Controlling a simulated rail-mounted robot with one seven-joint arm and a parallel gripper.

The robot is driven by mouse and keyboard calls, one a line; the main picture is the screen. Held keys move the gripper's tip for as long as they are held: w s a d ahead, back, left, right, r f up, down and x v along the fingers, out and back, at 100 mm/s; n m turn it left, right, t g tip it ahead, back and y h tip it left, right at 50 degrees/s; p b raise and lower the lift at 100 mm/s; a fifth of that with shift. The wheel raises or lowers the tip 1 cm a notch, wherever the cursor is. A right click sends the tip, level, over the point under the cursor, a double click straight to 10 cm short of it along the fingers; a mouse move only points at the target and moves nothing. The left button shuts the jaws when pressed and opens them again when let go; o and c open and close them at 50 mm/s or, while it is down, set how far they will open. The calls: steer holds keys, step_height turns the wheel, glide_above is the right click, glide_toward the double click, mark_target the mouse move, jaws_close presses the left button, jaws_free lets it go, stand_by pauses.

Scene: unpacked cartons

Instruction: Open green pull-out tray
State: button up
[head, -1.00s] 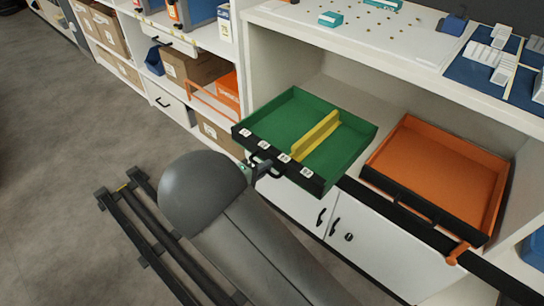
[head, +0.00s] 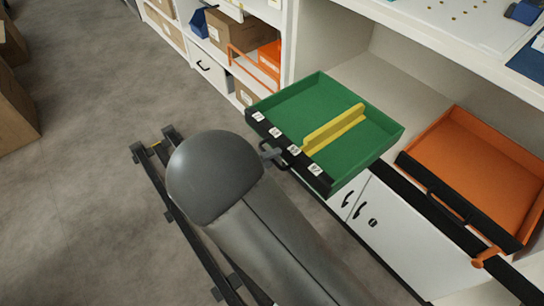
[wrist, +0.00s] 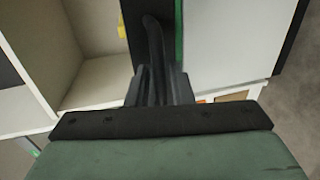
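The green pull-out tray (head: 330,120) has a yellow divider (head: 334,129) and a black front panel with several white labels. It sticks well out of the shelf bay in the head view. My gripper (head: 272,155) is at the dark handle in the middle of that front panel. In the wrist view, the fingers of my gripper (wrist: 160,85) are close together around the dark curved handle (wrist: 154,40). The exact finger contact is partly hidden by the dark colours. The tray's inside holds only the divider.
An orange tray (head: 478,170) with a black front bar is to the right of the green tray. White cabinet doors (head: 388,225) with black handles are below. Shelves with cartons (head: 238,40) stand at upper left. Grey floor (head: 90,130) on the left is open.

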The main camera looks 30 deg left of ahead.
steer(key=shift+s, duration=0.1)
steer(key=p+v, duration=0.3)
steer(key=v, duration=1.4)
steer(key=shift+a, duration=0.15)
steer(key=shift+s+r, duration=0.1)
steer(key=w+d+r+m+g+h+p, duration=0.1)
steer(key=w+d+r+m+g+p, duration=0.1)
steer(key=w+d+r+g+p, duration=0.4)
steer(key=w+d+r+m+g+h+p, duration=0.1)
steer(key=w+d+r+m+g+p, duration=0.1)
steer(key=d+r, duration=0.65)
steer(key=w+d+r+m+g+h+p, duration=0.1)
steer(key=w+d+r+m+g+p, duration=0.15)
steer(key=w+d+r+p, duration=0.55)
steer(key=s+d+r+m+g+y+p, duration=0.1)
steer(key=s+d+r+m+y+p, duration=0.1)
steer(key=d, duration=0.5)
steer(key=s+d+r+m+g+y+p, duration=0.1)
steer(key=s+d+r+y+p, duration=0.3)
steer(key=d+r, duration=0.4)
steer(key=s+d+r+m+g+y+p, duration=0.1)
steer(key=s+d+r+m+y+p, duration=0.2)
steer(key=s+d+r+p, duration=0.1)
steer(key=s+d+r, duration=0.1)
steer(key=s+d, duration=0.1)
steer(key=d, duration=0.1)
steer(key=shift+d+p, duration=0.25)
steer(key=shift+p, duration=0.05)
